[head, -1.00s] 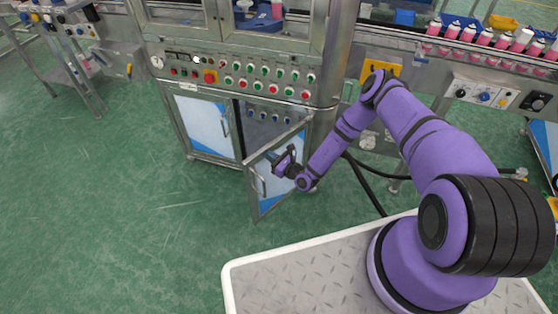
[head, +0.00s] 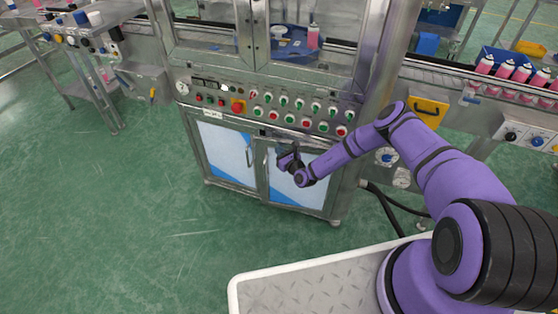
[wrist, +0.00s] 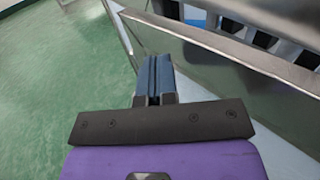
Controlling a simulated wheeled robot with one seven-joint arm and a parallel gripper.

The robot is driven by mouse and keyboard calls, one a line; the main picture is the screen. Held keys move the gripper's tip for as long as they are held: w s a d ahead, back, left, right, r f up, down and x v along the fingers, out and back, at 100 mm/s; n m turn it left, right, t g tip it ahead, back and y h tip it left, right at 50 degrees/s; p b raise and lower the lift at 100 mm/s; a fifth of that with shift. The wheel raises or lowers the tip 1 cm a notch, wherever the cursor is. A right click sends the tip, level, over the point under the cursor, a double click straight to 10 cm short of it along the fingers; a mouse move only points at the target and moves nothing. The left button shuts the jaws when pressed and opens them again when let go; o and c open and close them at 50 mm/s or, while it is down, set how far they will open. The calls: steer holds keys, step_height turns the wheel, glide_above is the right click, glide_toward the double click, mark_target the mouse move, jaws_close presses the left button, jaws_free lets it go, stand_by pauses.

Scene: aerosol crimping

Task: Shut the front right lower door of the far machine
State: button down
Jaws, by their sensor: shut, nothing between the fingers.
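The front right lower door (head: 318,183) of the far machine is a metal-framed panel in white and blue. In the head view it lies nearly in line with the machine's front; I cannot tell whether it is fully shut. My gripper (head: 283,154) is shut and empty, at the upper left part of this door, close to its handle side. In the wrist view, my gripper's blue-grey fingers (wrist: 154,62) are together beside a metal edge (wrist: 215,45). Any contact with the door is unclear, and my gripper and forearm hide part of the door.
The left lower door (head: 226,152) stands flush with the front. Above the doors is a control panel (head: 300,112) with red and green buttons. A conveyor with pink cans (head: 503,69) runs at the right. Green floor (head: 130,220) is clear at the left and in front.

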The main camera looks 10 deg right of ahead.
mark_target(283, 146)
steer(key=w+h, duration=0.1)
steer(key=w+d+m+h, duration=0.1)
steer(key=w, duration=0.1)
steer(key=w+t, duration=0.1)
steer(key=shift+w+d+m+h, duration=0.15)
steer(key=shift+d+m+h, duration=0.2)
steer(key=shift+m+h, duration=0.05)
steer(key=shift+w+d+r+h, duration=0.15)
steer(key=shift+w+d+h, duration=0.2)
steer(key=shift+w, duration=0.1)
